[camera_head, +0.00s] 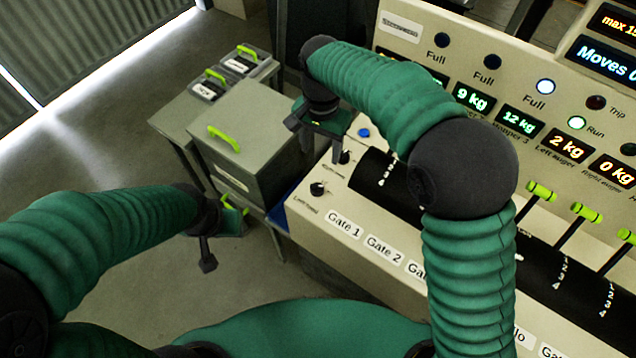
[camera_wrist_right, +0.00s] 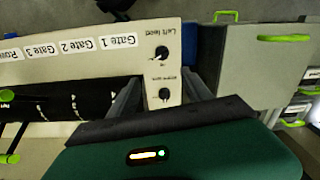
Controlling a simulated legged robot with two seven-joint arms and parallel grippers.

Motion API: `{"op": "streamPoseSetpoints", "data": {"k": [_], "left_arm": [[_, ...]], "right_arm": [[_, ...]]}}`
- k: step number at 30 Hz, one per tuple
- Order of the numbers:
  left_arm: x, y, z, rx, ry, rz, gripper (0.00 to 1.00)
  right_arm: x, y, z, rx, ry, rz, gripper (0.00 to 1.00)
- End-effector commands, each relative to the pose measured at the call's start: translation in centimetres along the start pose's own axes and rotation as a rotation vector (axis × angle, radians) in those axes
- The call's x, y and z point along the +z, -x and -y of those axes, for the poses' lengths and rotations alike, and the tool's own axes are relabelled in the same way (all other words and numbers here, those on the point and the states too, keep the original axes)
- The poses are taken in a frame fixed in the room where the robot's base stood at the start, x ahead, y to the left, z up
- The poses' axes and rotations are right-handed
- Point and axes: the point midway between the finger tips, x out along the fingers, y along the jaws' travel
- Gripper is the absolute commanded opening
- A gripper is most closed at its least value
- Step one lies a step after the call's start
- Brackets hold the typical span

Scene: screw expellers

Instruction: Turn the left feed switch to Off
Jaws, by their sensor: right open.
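The left feed switch (camera_head: 317,188) is a small black knob on the pale console, near its left end, beside a "Left feed" label. It also shows in the right wrist view (camera_wrist_right: 161,52); its setting is too small to read. A second black knob (camera_wrist_right: 164,93) sits nearer my right gripper. My right gripper (camera_head: 318,148) is open above the console's left end, its fingers on either side of that second knob in the wrist view (camera_wrist_right: 163,85). It appears apart from the left feed switch. My left gripper (camera_head: 210,255) hangs over the floor, left of the console, away from both knobs.
A grey box (camera_head: 250,135) with a green handle stands left of the console. Smaller lidded boxes (camera_head: 240,62) are behind it. A blue button (camera_head: 364,132), gate labels (camera_head: 345,223) and green-tipped levers (camera_head: 541,190) are on the console. Open floor lies left.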

Motion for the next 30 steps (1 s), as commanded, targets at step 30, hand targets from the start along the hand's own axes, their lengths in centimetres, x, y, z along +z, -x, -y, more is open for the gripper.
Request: {"op": "streamPoseSetpoints", "data": {"k": [30], "left_arm": [[-0.4,1.5,0.0,0.000,0.000,0.000,0.36]], "right_arm": [[0.3,-16.6,0.8,0.006,-0.024,0.005,0.57]]}}
